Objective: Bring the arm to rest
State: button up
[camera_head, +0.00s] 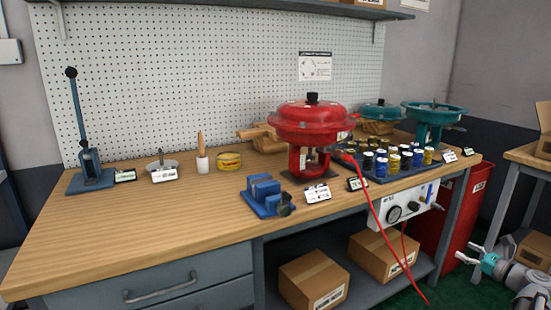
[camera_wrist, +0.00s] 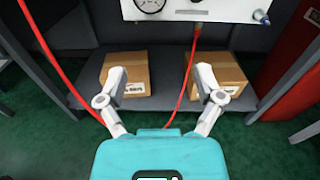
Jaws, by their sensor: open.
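My gripper (camera_head: 482,260) shows at the lower right edge in the head view, with part of my arm beside it. It is held low, right of the workbench (camera_head: 110,225) and away from its top. In the wrist view my gripper (camera_wrist: 162,84) has its two grey fingers spread wide apart, with nothing between them. Beyond the fingers are the bench's lower shelf (camera_wrist: 165,102) and two cardboard boxes. I see no contact with them.
A red valve actuator (camera_head: 312,122) stands on the bench, its red hose (camera_head: 378,215) hanging down the front. A gauge panel (camera_head: 385,222) is under the bench edge. A red bin (camera_head: 458,220) stands at the bench's right end. Green floor is clear in front.

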jog(key=w+a+f+n+g, duration=0.1)
jog(key=a+f+n+g, duration=0.25)
jog(key=a, duration=0.55)
jog(key=w+a+f+n+g, duration=0.1)
jog(key=a+f+n+g, duration=0.2)
jog(key=a+n, duration=0.35)
jog(key=w+a+f+n+g, duration=0.2)
jog(key=a+f+n+g, duration=0.15)
jog(key=a, duration=0.75)
jog(key=s+a+f+n+g+h+p, duration=0.1)
jog(key=s+a+f+n+g+h, duration=0.25)
jog(key=s+a+n, duration=0.45)
jog(key=s+a+f+n+g+h+p, duration=0.1)
jog(key=s+a+f+n+g+h, duration=0.25)
jog(key=a+n, duration=0.65)
notch_tip(320, 180, up, 39)
jog(key=t+p, duration=0.1)
jog(key=p, duration=3.6)
jog(key=shift+a+f+m+p, duration=0.15)
jog(key=shift+a+m+p, duration=0.2)
jog(key=shift+a+m, duration=0.1)
jog(key=shift+w, duration=0.1)
jog(key=c, duration=0.4)
